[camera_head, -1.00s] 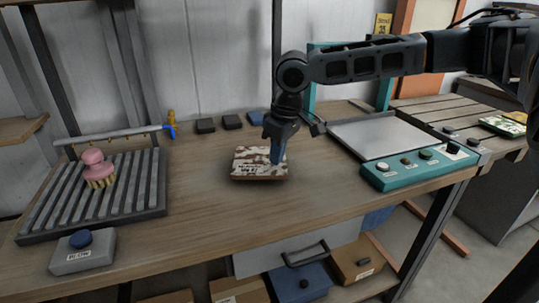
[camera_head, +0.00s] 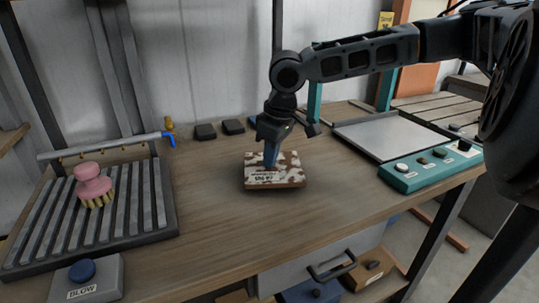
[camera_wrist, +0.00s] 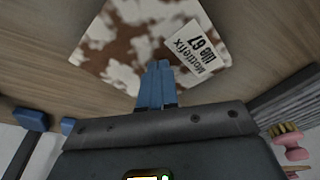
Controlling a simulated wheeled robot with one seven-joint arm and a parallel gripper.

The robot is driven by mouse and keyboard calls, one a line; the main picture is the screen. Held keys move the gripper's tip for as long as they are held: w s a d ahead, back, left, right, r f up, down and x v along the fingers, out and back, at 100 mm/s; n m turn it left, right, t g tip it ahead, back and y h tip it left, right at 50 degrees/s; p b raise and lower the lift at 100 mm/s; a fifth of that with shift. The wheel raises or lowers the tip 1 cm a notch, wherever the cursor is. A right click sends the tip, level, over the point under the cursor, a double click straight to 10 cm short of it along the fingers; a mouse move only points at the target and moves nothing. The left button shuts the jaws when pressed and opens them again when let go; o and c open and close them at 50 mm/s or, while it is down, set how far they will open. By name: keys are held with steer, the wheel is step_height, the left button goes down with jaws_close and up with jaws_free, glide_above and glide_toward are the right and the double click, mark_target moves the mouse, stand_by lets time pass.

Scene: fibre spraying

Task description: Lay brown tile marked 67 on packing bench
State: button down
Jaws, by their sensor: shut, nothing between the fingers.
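The tile (camera_head: 287,176) is a brown and white mottled slab lying flat on the wooden workbench (camera_head: 225,225).
A slatted rack (camera_head: 140,215) with a pink brush (camera_head: 93,185) is at left, beside a grey "BLOW" button box (camera_head: 90,278). A blue-handled pipe (camera_head: 110,145) runs behind it. A metal plate (camera_head: 385,137) and teal control panel (camera_head: 425,170) are at right. Bench front-centre is clear.

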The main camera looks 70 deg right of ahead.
mark_target(282, 171)
steer(key=shift+s+a+f, duration=0.2)
steer(key=shift+s+f, duration=0.05)
steer(key=shift+f, duration=0.25)
steer(key=shift+s+a+p, duration=0.15)
steer(key=shift+s+p, duration=0.05)
steer(key=shift+s, duration=0.55)
steer(key=shift+s+a+p, duration=0.15)
steer(key=shift+s+p, duration=0.05)
steer(key=shift+s, duration=0.5)
steer(key=shift+d+r+p, duration=0.1)
steer(key=shift+r+p, duration=0.7)
steer(key=shift+p, duration=0.15)
steer(key=shift+w, duration=0.1)
